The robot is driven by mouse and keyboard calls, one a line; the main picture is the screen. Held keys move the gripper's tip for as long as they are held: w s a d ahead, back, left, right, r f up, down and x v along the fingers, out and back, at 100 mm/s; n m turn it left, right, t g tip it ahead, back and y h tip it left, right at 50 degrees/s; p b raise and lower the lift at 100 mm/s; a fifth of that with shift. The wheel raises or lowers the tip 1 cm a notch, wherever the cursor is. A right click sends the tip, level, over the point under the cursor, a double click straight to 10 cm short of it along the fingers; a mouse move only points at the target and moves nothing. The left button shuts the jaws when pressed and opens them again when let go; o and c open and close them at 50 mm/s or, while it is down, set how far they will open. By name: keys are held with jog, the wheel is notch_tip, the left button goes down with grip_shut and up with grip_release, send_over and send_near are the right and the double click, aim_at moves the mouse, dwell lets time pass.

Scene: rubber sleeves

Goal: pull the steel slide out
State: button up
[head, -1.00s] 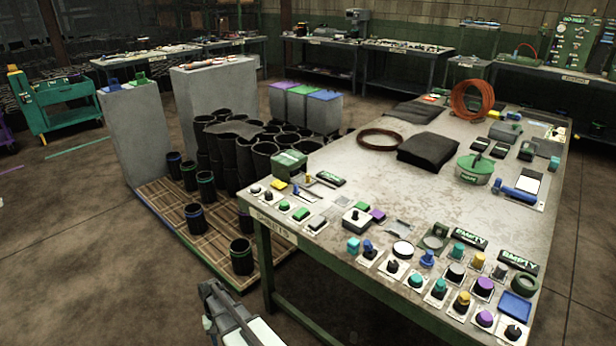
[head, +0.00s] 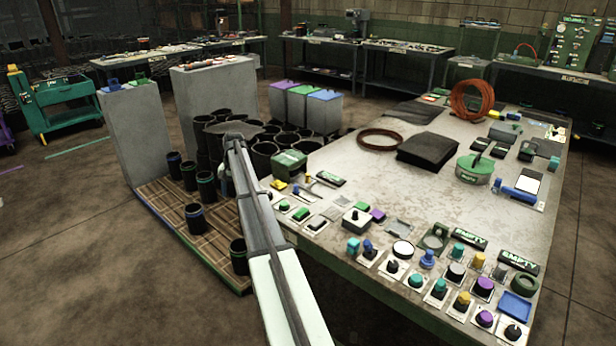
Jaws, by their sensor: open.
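My gripper (head: 231,146) reaches up from the bottom of the head view, its tip in front of the black rubber sleeves (head: 288,140). The jaws are open; nothing shows held between them. I cannot clearly make out which part is the steel slide. A flat grey plate (head: 397,228) lies among the controls on the workbench, well right of my gripper. A grey sheet (head: 240,128) lies over the sleeves just beyond the gripper tip. My arm hides part of the sleeves and the bench's left corner.
The workbench (head: 340,185) carries many buttons and knobs along its near edge. A black folded pad (head: 428,150) and an orange coil (head: 471,100) lie farther back. Grey blocks (head: 140,135) and a wooden pallet (head: 165,205) stand left.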

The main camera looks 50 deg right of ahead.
jog(key=d+r+m, duration=0.1)
jog(key=d+r, duration=0.7)
jog(key=r, duration=0.1)
notch_tip(320, 180, up, 4)
jog(key=m+h, duration=0.2)
jog(key=m, duration=0.1)
send_over(308, 174)
jog(key=shift+g, duration=0.4)
notch_tip(308, 174, down, 13)
jog(key=shift+f, duration=0.15)
grip_shut()
